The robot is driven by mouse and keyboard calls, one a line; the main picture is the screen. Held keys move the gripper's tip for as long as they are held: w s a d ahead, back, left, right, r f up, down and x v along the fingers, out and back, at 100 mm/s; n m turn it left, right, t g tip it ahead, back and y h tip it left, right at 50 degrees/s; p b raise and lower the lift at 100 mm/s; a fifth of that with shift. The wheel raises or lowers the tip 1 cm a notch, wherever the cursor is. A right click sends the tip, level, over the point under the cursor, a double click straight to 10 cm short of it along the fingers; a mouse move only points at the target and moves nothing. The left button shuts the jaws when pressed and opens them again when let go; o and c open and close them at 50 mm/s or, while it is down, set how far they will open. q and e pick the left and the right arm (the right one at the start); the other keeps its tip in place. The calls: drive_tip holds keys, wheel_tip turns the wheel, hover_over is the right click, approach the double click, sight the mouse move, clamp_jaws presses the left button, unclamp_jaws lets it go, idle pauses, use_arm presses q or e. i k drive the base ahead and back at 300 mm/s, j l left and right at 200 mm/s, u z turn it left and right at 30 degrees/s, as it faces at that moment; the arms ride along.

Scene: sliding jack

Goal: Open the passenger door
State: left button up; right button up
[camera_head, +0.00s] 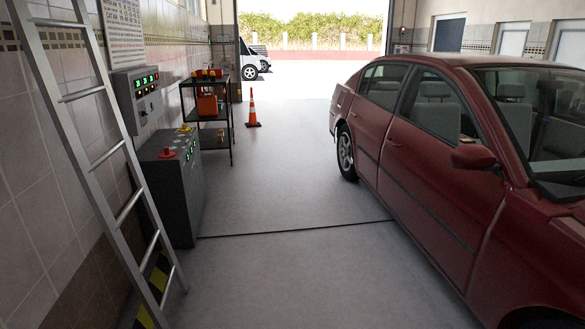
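A dark red car (357,125) stands on the right, its front toward me. The front door (430,190) on its visible side is shut, flush with the body. A small door handle (394,143) shows near that door's rear edge. The side mirror (474,157) sticks out at the front of the window. The rear door (368,122) behind it is also shut. Neither of my grippers is in view.
A metal ladder (128,208) leans at the left, near a grey control cabinet (178,190) and a wall panel with green displays (138,98). Behind are a black shelf (207,115) and an orange cone (252,110). The floor (290,200) between cabinet and car is clear.

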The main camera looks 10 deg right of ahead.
sight(448, 195)
drive_tip(key=i+z, duration=0.25)
drive_tip(key=i, duration=0.45)
drive_tip(key=i+z, duration=0.25)
drive_tip(key=i, duration=0.45)
drive_tip(key=i+j+z, duration=0.25)
drive_tip(key=i, duration=0.4)
